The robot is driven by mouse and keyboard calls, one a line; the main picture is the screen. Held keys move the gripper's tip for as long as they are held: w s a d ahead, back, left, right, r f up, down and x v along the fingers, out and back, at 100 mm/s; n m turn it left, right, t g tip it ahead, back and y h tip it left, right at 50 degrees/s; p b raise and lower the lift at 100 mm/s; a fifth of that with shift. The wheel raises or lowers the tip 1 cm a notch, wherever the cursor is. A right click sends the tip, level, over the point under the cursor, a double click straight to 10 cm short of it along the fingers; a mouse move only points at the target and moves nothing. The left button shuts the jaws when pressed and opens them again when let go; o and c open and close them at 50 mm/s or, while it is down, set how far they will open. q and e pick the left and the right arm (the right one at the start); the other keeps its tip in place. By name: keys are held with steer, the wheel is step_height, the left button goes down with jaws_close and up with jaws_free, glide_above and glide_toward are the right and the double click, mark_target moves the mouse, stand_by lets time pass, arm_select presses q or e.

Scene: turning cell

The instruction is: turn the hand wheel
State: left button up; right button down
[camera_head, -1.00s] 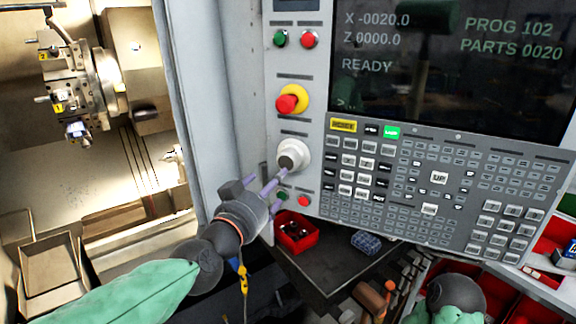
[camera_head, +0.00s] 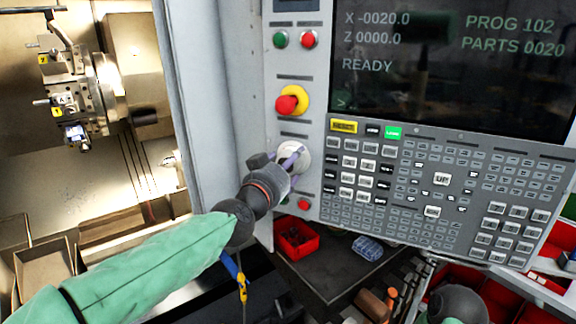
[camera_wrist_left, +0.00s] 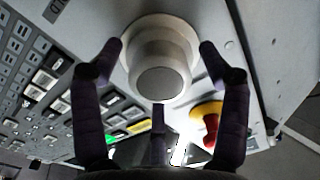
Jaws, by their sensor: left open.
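The hand wheel (camera_head: 291,152) is a round whitish knob on the grey control panel, below the yellow-and-red stop button, partly hidden by my left gripper in the head view. In the left wrist view the hand wheel (camera_wrist_left: 160,62) shows from the front, with a grey end face. My left gripper (camera_head: 288,162) is open, its purple fingers close in front of the wheel. In the left wrist view my left gripper (camera_wrist_left: 160,60) has fingertips on both sides of the wheel and a third finger beyond it; I cannot tell whether any touches. My right gripper is not clearly in view.
The stop button (camera_head: 291,101) sits just above the wheel; a red button (camera_head: 303,205) sits below it. The keypad (camera_head: 430,195) lies to the right. A red bin (camera_head: 296,238) stands on a dark shelf below. The lathe interior is left.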

arm_select(q)
steer(key=shift+w+d, duration=0.1)
steer(key=shift+w, duration=0.2)
steer(key=shift+c, duration=0.4)
steer(key=c, duration=0.8)
